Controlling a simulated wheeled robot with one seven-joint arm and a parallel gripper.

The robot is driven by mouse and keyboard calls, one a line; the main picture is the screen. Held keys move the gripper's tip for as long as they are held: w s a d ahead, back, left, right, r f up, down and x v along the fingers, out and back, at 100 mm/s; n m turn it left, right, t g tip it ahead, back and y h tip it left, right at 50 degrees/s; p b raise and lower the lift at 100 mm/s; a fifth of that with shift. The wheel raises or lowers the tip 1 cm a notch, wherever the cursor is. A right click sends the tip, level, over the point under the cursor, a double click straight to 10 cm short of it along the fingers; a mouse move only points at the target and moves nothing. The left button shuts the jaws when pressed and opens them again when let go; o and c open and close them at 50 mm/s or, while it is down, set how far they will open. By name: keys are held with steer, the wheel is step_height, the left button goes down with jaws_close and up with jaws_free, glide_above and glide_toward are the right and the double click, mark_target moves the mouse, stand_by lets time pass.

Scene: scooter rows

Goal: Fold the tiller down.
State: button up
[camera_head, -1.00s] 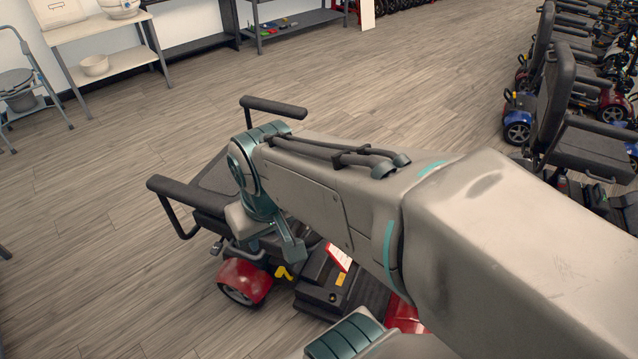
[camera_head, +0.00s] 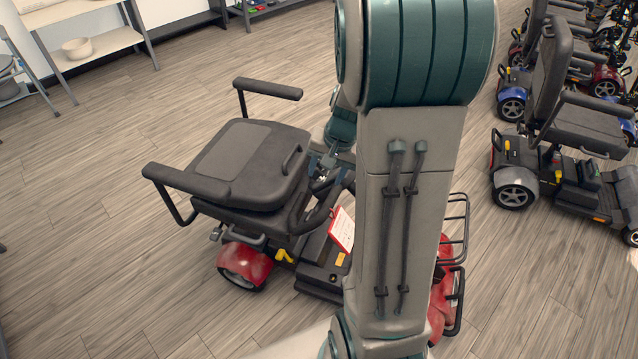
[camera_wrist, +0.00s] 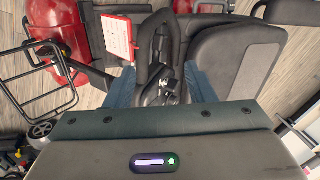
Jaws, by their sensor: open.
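The red scooter (camera_head: 245,264) stands on the wood floor, its black seat (camera_head: 245,160) with two armrests facing right. Its tiller (camera_head: 325,205) rises in front of the seat, partly hidden behind my arm. In the wrist view the tiller's black loop handle (camera_wrist: 157,50) and control head lie between my fingers, close to the seat (camera_wrist: 235,60). My gripper (camera_wrist: 160,88) is open, one blue-grey finger on each side of the tiller head; I cannot tell whether they touch it. In the head view my gripper (camera_head: 330,162) is mostly hidden by my arm.
A red-bordered tag (camera_head: 342,229) hangs by the tiller; a wire basket (camera_head: 455,240) is at the scooter's front. Other scooters (camera_head: 575,150) stand in a row at right. A shelf table (camera_head: 85,45) is at upper left. The floor left of the scooter is clear.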

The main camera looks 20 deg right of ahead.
steer(key=m, duration=0.2)
glide_toward(329, 203)
steer(key=b+x, duration=0.1)
steer(key=x, duration=0.9)
jaws_close()
steer(key=shift+r, duration=0.15)
